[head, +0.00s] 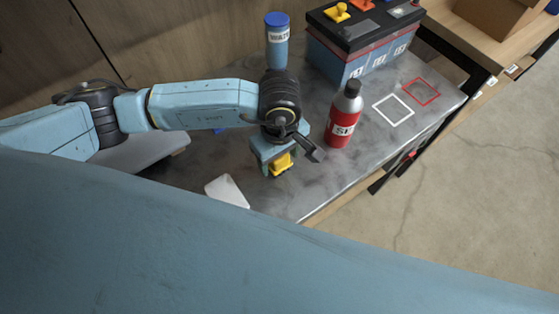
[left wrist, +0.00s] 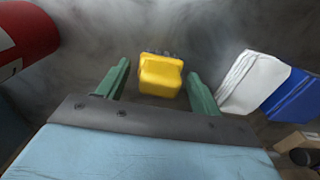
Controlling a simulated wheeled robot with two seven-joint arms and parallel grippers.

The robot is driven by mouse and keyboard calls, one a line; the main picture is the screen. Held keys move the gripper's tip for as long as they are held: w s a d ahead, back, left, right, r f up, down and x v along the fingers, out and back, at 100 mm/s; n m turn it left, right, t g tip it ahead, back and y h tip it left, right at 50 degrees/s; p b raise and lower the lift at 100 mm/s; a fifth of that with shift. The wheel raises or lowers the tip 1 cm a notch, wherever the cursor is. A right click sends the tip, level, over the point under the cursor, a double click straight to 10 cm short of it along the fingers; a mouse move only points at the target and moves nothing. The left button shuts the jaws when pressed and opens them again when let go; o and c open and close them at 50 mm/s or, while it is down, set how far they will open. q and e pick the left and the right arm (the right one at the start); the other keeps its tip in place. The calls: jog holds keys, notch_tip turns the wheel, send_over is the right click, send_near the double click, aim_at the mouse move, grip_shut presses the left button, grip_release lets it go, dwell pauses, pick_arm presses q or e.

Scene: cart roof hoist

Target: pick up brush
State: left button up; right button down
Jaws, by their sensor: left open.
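The brush (head: 281,164) is a small yellow block on the grey worktop, partly hidden under my left gripper in the head view. In the left wrist view the brush (left wrist: 160,76) shows a yellow top with dark bristles at its far edge. My left gripper (left wrist: 158,72) is open, with one green finger on each side of the brush and a gap on both sides. In the head view the left gripper (head: 277,160) points down at the brush. My right gripper is not in view.
A red bottle (head: 345,115) stands close to the right of my left gripper. A blue bottle (head: 277,42) and a battery-like box (head: 360,38) stand behind. A white cloth or pad (head: 227,191) lies nearby. White (head: 393,110) and red (head: 421,91) outlined squares are empty.

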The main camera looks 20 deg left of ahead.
pick_arm(q)
jog(key=c, duration=1.1)
jog(key=shift+o, duration=0.2)
notch_tip(320, 180, up, 10)
jog(key=shift+r+p, duration=0.1)
jog(key=shift+p, duration=0.2)
